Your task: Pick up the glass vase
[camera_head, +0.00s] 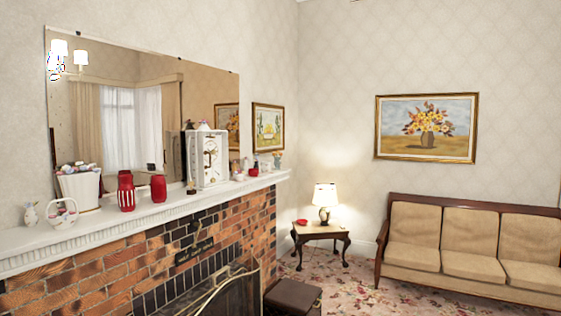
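I cannot tell for certain which item is the glass vase. On the white mantel shelf (150,221), a red vase-like vessel (126,192) with pale stripes stands beside a shorter red vessel (158,188). A small vase-like item with flowers (278,161) stands at the far end of the shelf. A small whitish vase-like ornament (31,215) stands at the near left end. Neither of my grippers shows in the head view.
A white pot (79,189), a white basket (62,213) and a white clock (207,158) also stand on the shelf, below a large mirror (115,85). Below are the fire screen (235,295) and a dark stool (293,297). A lamp table (321,233) and sofa (468,264) stand beyond.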

